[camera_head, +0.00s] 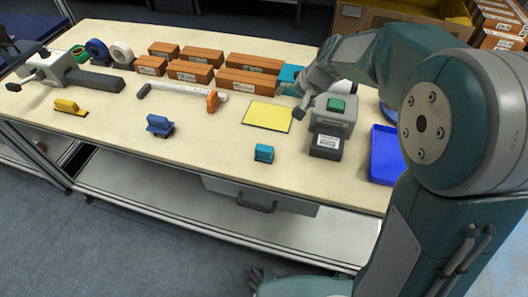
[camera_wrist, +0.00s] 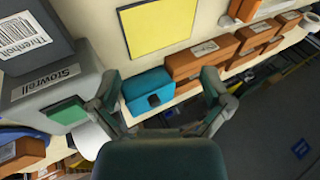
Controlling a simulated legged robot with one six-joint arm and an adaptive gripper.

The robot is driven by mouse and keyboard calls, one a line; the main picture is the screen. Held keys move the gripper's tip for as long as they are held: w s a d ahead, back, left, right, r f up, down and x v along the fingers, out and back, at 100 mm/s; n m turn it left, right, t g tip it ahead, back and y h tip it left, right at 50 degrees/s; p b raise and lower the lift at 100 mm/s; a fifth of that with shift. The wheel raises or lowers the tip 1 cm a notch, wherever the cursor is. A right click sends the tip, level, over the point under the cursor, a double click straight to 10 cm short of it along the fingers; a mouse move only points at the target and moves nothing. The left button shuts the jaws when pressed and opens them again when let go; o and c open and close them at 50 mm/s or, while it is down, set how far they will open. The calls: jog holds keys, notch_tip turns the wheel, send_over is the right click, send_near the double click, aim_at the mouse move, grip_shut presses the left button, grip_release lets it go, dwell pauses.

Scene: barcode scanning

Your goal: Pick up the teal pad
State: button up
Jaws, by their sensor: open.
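A teal block-like thing with a dark patch (camera_wrist: 148,90), which looks like the teal pad, lies on the table at the end of the brown box row. In the head view the teal thing (camera_head: 290,74) is partly hidden by my gripper (camera_head: 295,101). In the wrist view my gripper (camera_wrist: 162,102) is open, its fingers spread to either side of the teal thing. Nothing is held. I cannot tell how high the fingers are above the table. A smaller teal piece (camera_head: 264,153) stands near the table's front edge.
A grey device with a green button (camera_head: 337,104) stands close to my gripper. A yellow sheet (camera_head: 267,116) lies flat nearby. Brown boxes (camera_head: 245,82) adjoin the teal thing. A blue tray (camera_head: 386,155) sits at the right. The table's front middle (camera_head: 210,145) is largely clear.

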aim_at(264, 147)
jog(key=s+a+g+h, duration=0.1)
jog(key=s+a, duration=0.1)
jog(key=s+a+f+g+h, duration=0.1)
jog(key=s+a, duration=0.2)
jog(key=s+a+f+g+h, duration=0.1)
jog(key=s+a, duration=0.1)
jog(key=shift+s+a+h, duration=0.15)
jog(key=shift+s+h, duration=0.05)
jog(key=shift+h, duration=0.2)
jog(key=shift+s+a+f+h, duration=0.1)
jog(key=shift+s+h, duration=0.3)
jog(key=f, duration=1)
jog(key=shift+d+f, duration=0.3)
jog(key=shift+d, duration=0.05)
jog(key=c, duration=1.1)
